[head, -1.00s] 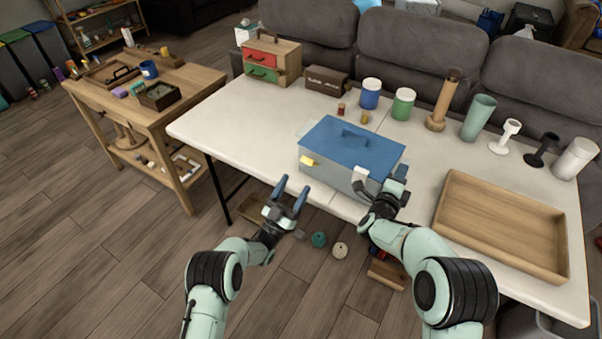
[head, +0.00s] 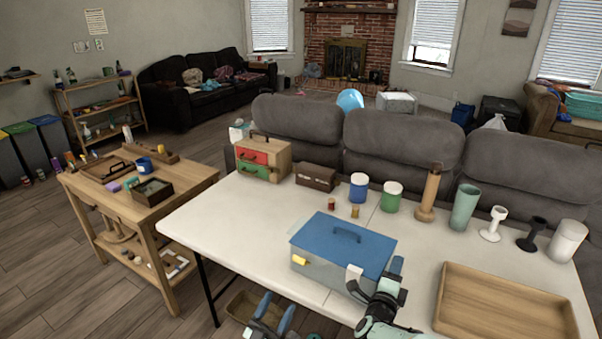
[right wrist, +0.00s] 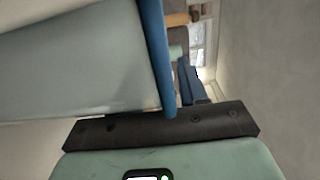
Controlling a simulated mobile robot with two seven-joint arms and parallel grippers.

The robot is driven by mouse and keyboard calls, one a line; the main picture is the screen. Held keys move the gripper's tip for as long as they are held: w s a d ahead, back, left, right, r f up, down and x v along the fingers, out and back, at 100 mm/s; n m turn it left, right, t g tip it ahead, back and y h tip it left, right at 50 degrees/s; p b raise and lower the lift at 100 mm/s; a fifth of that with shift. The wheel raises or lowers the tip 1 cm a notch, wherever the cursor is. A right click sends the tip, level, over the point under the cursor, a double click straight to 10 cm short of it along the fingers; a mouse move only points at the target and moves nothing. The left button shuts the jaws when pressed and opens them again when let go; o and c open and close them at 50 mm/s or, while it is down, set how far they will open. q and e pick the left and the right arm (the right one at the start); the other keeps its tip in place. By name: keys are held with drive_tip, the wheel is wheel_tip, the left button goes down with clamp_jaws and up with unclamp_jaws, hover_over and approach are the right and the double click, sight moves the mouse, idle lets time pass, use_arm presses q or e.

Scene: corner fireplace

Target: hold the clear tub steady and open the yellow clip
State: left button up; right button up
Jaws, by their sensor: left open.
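The clear tub (head: 318,276) with a blue lid (head: 340,240) and handle stands on the white table. The yellow clip (head: 299,261) is on its front face, near the left corner; whether it is latched is too small to tell. My left gripper (head: 277,312) is open and empty, in front of the table and below the clip. My right gripper (head: 376,278) is at the tub's front right corner. A pale piece (head: 354,280) stands there against the tub. In the right wrist view the tub's wall (right wrist: 75,65) and blue rim are very close, hiding part of the gripper.
A wooden tray (head: 505,305) lies right of the tub. Two small spools (head: 354,211), jars (head: 391,196), cups and a drawer box (head: 263,158) stand behind it. The table's left part is clear. A wooden workbench (head: 140,195) stands further left.

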idle(0.3)
drive_tip(key=o, duration=0.6)
drive_tip(key=shift+c, duration=0.2)
